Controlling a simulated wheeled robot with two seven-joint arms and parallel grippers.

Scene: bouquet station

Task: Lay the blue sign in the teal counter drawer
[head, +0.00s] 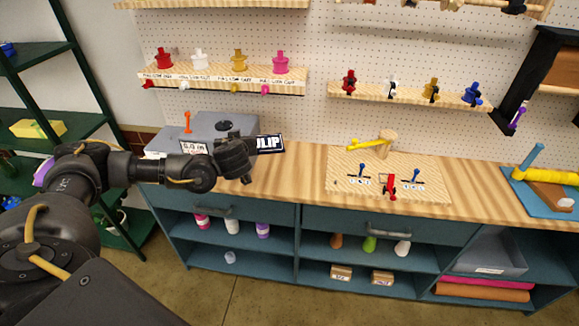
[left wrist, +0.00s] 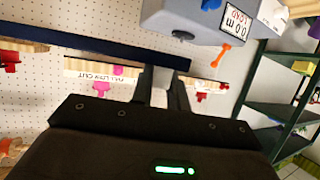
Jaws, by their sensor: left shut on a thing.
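My left gripper (head: 250,148) is shut on the blue sign (head: 271,143), a small dark plate with white letters ending in "ULIP". It holds the sign above the back of the wooden counter, beside the grey machine. In the left wrist view the sign (left wrist: 95,45) is a long dark blue strip seen edge-on, between the fingers of the left gripper (left wrist: 165,82). The teal counter has a left drawer (head: 260,211) and a right drawer (head: 340,219), each with a grey handle; both look shut. My right gripper is not in view.
A grey machine (head: 212,127) with a readout stands at the counter's back left. A wooden board (head: 345,190) with small tools and a yellow-handled tool lies mid-counter. Shelves with coloured caps (head: 225,80) hang on the pegboard. A blue mat (head: 550,203) is at right. Bare counter shows left of the board.

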